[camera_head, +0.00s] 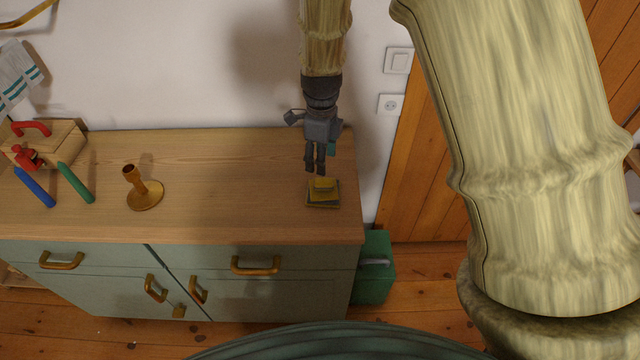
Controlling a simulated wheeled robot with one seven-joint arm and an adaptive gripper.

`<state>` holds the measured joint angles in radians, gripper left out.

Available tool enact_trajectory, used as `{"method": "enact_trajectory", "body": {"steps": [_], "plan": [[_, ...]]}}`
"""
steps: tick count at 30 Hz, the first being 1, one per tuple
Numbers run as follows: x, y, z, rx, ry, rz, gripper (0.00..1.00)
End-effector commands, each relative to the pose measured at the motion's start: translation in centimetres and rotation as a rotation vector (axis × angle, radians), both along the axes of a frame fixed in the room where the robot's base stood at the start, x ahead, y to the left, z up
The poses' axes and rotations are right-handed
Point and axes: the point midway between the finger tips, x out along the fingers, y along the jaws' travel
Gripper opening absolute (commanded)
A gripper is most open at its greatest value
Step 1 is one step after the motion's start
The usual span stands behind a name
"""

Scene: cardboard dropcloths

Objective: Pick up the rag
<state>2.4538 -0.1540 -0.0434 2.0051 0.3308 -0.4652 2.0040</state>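A small folded yellow and dark green cloth, which looks like the rag (322,198), lies near the right end of the wooden sideboard top (225,165). My gripper (315,172) points down just above and behind the rag in the picture. Its two dark fingers look close together, with a narrow gap at most. Nothing shows between them. I cannot tell whether the fingertips touch the rag or how wide they are open.
A striped towel (16,78) is at far left. A green box (373,275) stands right of the sideboard. The wall is close behind.

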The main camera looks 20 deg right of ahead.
Motion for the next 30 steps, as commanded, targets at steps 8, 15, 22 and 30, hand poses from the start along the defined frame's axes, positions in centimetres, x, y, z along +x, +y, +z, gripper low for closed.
{"method": "enact_trajectory", "body": {"steps": [8, 15, 22, 30], "plan": [[0.0, -0.9, -3.4, 0.001, 0.006, -0.013, 0.55], [0.1, -0.7, -4.7, 0.000, 0.005, -0.011, 0.55], [0.0, -0.6, -5.8, 0.001, 0.007, -0.010, 0.55], [0.1, -0.4, -8.3, 0.001, 0.006, -0.010, 0.55]]}}
